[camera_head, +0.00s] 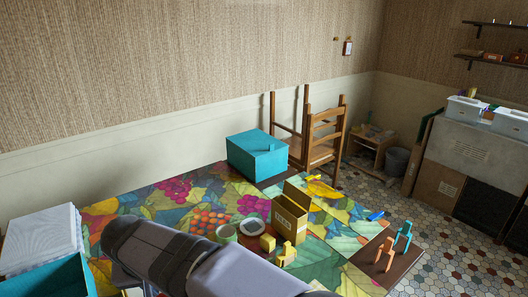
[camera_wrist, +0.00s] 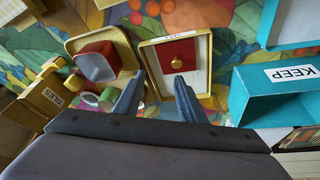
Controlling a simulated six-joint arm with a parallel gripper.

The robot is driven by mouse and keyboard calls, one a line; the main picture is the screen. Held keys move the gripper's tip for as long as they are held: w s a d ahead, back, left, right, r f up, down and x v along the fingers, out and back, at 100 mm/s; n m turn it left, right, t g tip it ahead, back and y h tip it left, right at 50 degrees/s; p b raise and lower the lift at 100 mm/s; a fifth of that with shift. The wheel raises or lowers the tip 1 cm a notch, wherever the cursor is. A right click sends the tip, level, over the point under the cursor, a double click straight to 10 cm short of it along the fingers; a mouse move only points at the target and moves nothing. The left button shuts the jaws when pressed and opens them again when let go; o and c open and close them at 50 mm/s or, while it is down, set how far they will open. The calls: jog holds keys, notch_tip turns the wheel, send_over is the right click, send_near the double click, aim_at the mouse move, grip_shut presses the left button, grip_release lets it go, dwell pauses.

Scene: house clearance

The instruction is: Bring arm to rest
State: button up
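My gripper (camera_wrist: 157,80) shows in the wrist view with its two grey fingers apart and nothing between them. It hangs above the table with the patterned cloth. Ahead of the fingers is a square yellow-rimmed tray (camera_wrist: 203,51) holding a red piece with a gold knob. In the head view my arm (camera_head: 195,262) crosses the lower foreground, and my gripper cannot be made out there.
A teal box labelled KEEP (camera_wrist: 272,93) stands right in the wrist view. A cardboard box labelled TILES (camera_wrist: 45,99) is at left. In the head view, a teal box (camera_head: 257,153), wooden chairs (camera_head: 322,140), and orange (camera_head: 385,256) and teal (camera_head: 403,236) clamps stand beyond my arm.

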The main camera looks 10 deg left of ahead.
jog(key=w+d+f+g+h+p, duration=0.1)
jog(key=w+d+f, duration=0.1)
jog(key=d, duration=1.1)
jog(key=w+d+f+g+h+p, duration=0.1)
jog(key=w+d+h, duration=0.1)
jog(key=d, duration=1)
jog(key=s+d+f+m+g+y+b, duration=0.1)
jog(key=s+d+f+m, duration=0.1)
jog(key=s+d+f, duration=0.3)
jog(key=s+d+f+m+b, duration=0.1)
jog(key=s+d, duration=0.2)
jog(key=d, duration=0.4)
jog(key=s+d+f+m+g+y+b, duration=0.1)
jog(key=s+d+f+m, duration=0.15)
jog(key=s+d, duration=0.2)
notch_tip(320, 180, up, 12)
jog(key=n+p, duration=0.1)
jog(key=p, duration=1.2)
jog(key=shift+w+d+r+p, duration=0.15)
jog(key=shift+w+d+p, duration=0.15)
jog(key=shift+w, duration=0.1)
